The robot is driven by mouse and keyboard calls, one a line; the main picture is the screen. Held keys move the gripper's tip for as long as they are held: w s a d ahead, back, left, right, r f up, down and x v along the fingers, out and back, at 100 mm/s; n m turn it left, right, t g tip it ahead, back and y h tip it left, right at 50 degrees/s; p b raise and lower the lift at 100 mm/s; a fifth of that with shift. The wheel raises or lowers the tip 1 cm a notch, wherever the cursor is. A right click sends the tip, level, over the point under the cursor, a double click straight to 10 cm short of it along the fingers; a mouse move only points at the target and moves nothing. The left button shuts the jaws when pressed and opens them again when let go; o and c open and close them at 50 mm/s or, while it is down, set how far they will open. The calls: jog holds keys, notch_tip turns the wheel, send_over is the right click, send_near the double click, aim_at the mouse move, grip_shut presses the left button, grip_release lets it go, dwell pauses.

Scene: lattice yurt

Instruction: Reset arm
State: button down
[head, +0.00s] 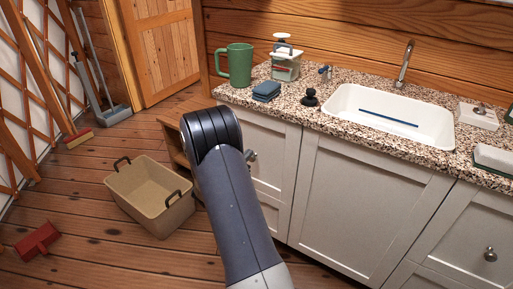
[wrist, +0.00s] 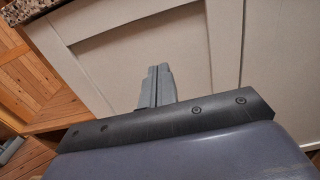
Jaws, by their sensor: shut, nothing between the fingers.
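My arm (head: 230,200) rises from the bottom of the head view and bends in front of the white cabinet doors, below the counter's left part. My gripper (wrist: 157,72) shows in the wrist view with its two grey fingers together and nothing between them. It points towards a pale cabinet door panel (wrist: 130,50); the gap to the panel is hard to judge. In the head view the gripper is mostly or wholly hidden behind my arm.
The speckled counter (head: 300,107) holds a green mug (head: 238,65), blue cloths (head: 266,91), a caddy (head: 286,62), a black stopper (head: 310,97) and a sink (head: 345,105) with a blue stick (head: 388,118).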

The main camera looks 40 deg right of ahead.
aim_at(264, 138)
jog(key=v, duration=0.5)
jog(key=shift+d, duration=0.1)
jog(key=x, duration=1.3)
jog(key=shift+d, duration=0.2)
